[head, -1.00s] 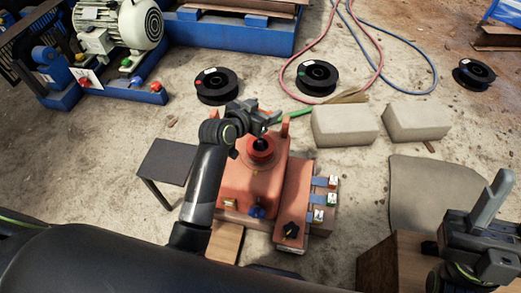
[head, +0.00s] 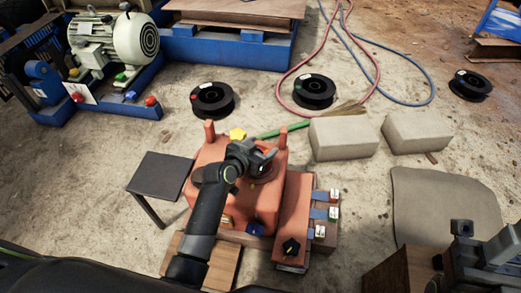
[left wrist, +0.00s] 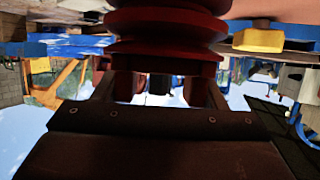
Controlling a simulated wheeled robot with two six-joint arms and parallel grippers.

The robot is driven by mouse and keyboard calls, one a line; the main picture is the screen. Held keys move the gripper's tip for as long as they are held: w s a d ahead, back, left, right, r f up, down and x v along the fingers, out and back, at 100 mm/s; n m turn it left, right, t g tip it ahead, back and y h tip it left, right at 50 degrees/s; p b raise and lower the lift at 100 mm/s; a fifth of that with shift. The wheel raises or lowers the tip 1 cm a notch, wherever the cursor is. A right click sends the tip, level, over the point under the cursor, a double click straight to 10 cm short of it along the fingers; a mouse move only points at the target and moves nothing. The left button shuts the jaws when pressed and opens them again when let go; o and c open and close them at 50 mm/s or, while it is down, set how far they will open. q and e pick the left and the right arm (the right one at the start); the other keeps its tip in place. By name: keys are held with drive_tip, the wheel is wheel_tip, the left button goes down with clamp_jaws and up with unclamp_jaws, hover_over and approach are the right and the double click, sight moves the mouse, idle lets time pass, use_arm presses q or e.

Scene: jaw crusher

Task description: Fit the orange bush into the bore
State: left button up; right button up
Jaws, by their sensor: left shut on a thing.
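My left gripper (head: 262,160) is over the top of an orange-red housing (head: 214,158). It covers most of the round red collar with a dark centre (head: 262,172). In the left wrist view, a dark red ribbed round part (left wrist: 165,25) sits between the fingers of my left gripper (left wrist: 160,85), which is shut on it. I cannot tell whether this part is the orange bush, and no separate bush or open bore shows clearly. My right gripper (head: 478,250) is at the lower right edge, away from the housing; its jaw state is unclear.
Orange posts and a yellow piece (head: 237,133) stand at the housing's back edge. A panel with a black knob (head: 291,247) and small switches (head: 333,213) is on its right. A dark small table (head: 160,174) stands left. Pale blocks (head: 343,137) lie behind right.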

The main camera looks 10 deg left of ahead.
use_arm(q)
drive_tip(key=shift+r, duration=0.15)
drive_tip(key=o, duration=1.2)
drive_tip(key=shift+c, duration=0.2)
